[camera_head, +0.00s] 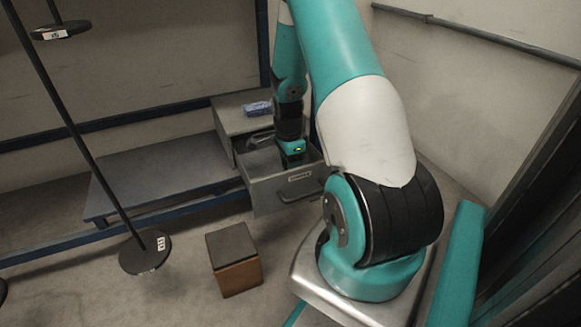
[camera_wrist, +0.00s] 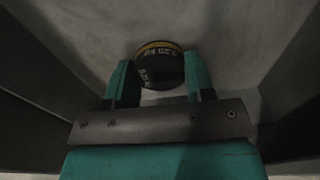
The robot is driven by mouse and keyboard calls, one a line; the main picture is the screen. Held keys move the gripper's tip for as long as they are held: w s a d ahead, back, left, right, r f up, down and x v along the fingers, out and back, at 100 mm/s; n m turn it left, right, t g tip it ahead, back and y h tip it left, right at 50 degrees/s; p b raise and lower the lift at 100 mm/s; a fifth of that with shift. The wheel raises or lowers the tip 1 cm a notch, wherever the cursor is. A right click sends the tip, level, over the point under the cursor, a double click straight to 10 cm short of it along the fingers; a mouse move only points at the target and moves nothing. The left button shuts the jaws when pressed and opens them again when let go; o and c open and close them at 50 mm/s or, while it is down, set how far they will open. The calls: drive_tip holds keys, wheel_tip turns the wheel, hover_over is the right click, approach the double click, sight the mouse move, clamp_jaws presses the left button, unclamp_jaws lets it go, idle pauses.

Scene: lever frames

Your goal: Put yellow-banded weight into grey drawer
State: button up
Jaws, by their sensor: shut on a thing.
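The yellow-banded weight (camera_wrist: 160,68) is a dark round piece with a yellow band and light lettering, seen in the wrist view between the fingers. My gripper (camera_wrist: 161,80) is shut on it, with one teal finger at each side. The grey drawer (camera_head: 284,192) is pulled out from a grey cabinet in the head view. The end of my arm reaches down into the open drawer, and the fingertips and weight are hidden there. The wrist view shows grey drawer walls around the weight. I cannot tell whether the weight touches the drawer floor.
A blue object (camera_head: 257,109) lies on the cabinet top (camera_head: 228,117). A low grey bench (camera_head: 155,178) stands left of the drawer. A brown box (camera_head: 236,272) with a dark top and a round-based stand (camera_head: 145,252) are on the floor in front.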

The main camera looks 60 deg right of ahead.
drive_tip(key=shift+r, duration=0.1)
drive_tip(key=shift+f, duration=0.2)
drive_tip(key=o, duration=1.2)
drive_tip(key=shift+c, duration=0.2)
drive_tip(key=shift+r, duration=0.15)
